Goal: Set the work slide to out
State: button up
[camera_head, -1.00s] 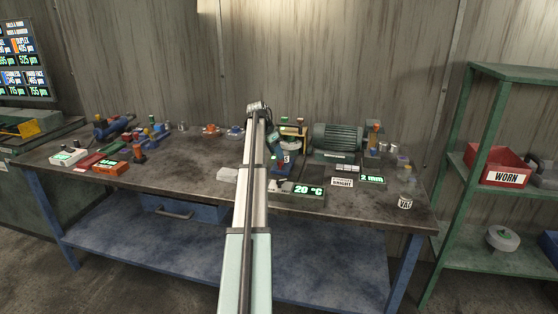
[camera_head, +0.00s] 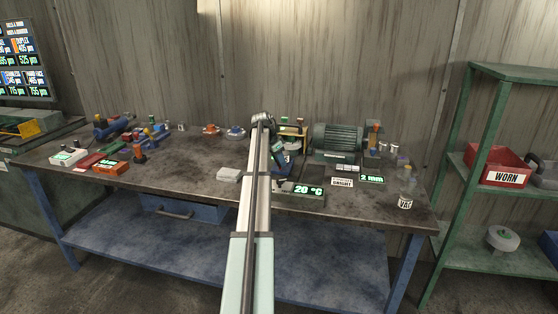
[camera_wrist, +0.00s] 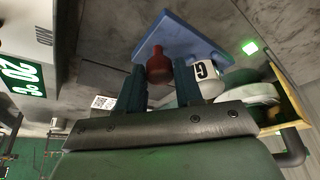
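In the wrist view a blue plate (camera_wrist: 185,38), which looks like the work slide, carries a dark red knob (camera_wrist: 158,66) and a white round part (camera_wrist: 207,80) with a black mark. My gripper (camera_wrist: 161,82) has its two dark teal fingers apart, with the knob showing between and just beyond their tips. I cannot tell whether a finger touches it.
A box with a green 20 °C display (camera_head: 308,190) stands at the bench's front, close to my gripper; its display also shows in the wrist view (camera_wrist: 22,75). A yellow frame (camera_wrist: 287,100) and grey pipe are at the right there. Bare bench (camera_head: 200,180) lies left of my arm.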

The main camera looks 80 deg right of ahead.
grip_shut()
jog(key=a, duration=0.7)
jog(key=shift+a, duration=0.3)
jog(key=shift+o, duration=0.8)
grip_release()
jog(key=shift+a, duration=0.1)
jog(key=shift+o, duration=1.4)
jog(key=v, duration=1.3)
jog(key=shift+r, duration=0.4)
